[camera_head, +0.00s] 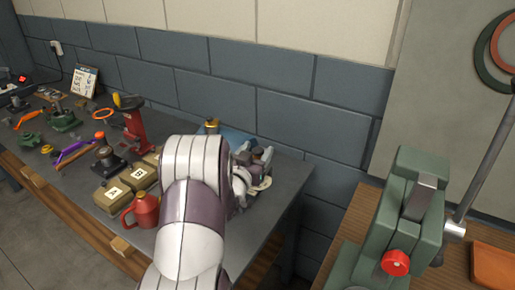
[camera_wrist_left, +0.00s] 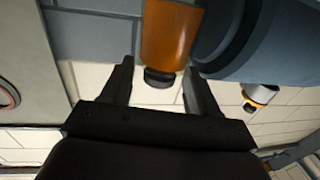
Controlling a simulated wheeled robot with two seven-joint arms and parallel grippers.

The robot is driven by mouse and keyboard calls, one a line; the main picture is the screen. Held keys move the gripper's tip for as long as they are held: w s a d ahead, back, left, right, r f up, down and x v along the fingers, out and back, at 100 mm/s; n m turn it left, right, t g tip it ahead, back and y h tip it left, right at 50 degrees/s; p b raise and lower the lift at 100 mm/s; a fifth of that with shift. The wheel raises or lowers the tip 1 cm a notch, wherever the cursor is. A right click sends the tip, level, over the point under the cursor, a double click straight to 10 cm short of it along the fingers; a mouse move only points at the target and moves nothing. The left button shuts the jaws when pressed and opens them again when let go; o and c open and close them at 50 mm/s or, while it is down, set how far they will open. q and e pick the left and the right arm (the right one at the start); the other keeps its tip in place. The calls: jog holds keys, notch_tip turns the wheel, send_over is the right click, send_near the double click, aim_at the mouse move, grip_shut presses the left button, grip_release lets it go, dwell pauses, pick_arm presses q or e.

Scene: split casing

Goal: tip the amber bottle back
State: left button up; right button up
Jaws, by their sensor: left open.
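The amber bottle (camera_wrist_left: 172,30) shows in the left wrist view as an orange-brown cylinder with a dark cap (camera_wrist_left: 160,78); its far part is cut off by the top edge. My left gripper (camera_wrist_left: 158,68) is open, with one finger on each side of the cap end. I see a gap at the left finger; whether the right finger touches is unclear. In the head view my left gripper (camera_head: 258,158) is at the right end of the grey bench, partly behind my arm. I cannot make out the amber bottle surely there. My right gripper is not in view.
A large blue curved thing (camera_wrist_left: 260,40) stands beside the bottle, with a small white-and-yellow item (camera_wrist_left: 262,93) near it. Boxes marked A (camera_head: 116,196) and B (camera_head: 142,172), a red can (camera_head: 146,211) and a red stand (camera_head: 136,130) crowd the bench (camera_head: 285,190). A green machine (camera_head: 412,215) stands right.

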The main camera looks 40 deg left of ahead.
pick_arm(q)
jog(key=shift+w, duration=0.45)
